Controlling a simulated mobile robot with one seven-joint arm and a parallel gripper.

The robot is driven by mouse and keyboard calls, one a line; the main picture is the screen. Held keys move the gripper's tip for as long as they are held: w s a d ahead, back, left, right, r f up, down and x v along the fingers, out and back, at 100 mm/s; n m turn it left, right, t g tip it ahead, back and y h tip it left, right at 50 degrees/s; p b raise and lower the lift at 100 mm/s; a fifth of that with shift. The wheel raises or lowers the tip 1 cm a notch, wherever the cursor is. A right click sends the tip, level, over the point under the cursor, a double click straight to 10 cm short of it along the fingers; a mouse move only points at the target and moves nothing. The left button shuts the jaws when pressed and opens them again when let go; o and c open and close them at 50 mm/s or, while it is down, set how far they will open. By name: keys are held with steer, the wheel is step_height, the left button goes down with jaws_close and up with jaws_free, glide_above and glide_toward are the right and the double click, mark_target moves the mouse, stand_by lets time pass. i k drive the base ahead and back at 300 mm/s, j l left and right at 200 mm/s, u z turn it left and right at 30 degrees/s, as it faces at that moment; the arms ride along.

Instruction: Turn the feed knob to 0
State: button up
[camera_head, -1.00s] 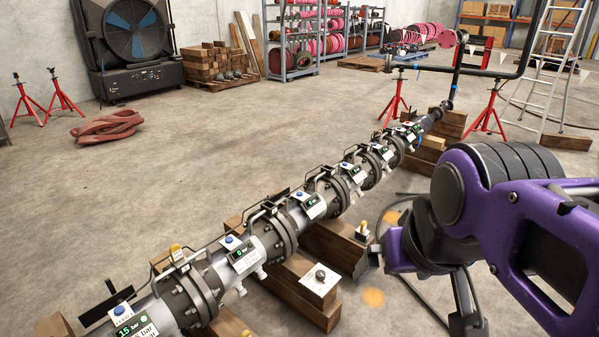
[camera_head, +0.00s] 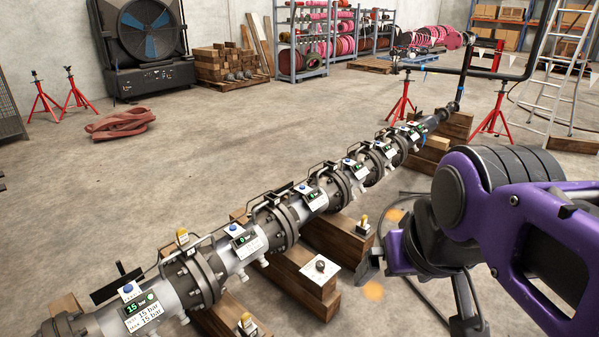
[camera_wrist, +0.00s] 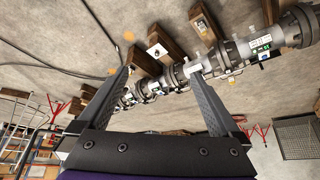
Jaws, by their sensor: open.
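A white plate (camera_head: 308,272) with a round, dull metal knob (camera_head: 320,266) on it sits on a wooden block beside the flanged pipe spool (camera_head: 283,228). It is likely the feed knob; its markings are too small to read. The plate also shows in the wrist view (camera_wrist: 151,53), with a dark knob (camera_wrist: 157,50), beyond my fingertips. My gripper (camera_wrist: 158,72) is open and empty, with the pipe crossing beyond its fingers. In the head view my gripper (camera_head: 418,292) hangs to the right of the plate, apart from it.
Yellow-topped fittings (camera_head: 363,222) (camera_head: 247,322) stand on other wooden blocks along the pipe. Gauges with green displays line the pipe; the nearest (camera_head: 140,308) reads 15 bar. Red stands (camera_head: 493,120) and a ladder (camera_head: 570,60) are at the right rear. Open floor lies left of the pipe.

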mark_target(320, 264)
steer(key=i+l+u, duration=0.3)
steer(key=i+l, duration=0.2)
steer(key=i, duration=0.15)
steer(key=i+l+u, duration=0.3)
steer(key=i+l, duration=0.3)
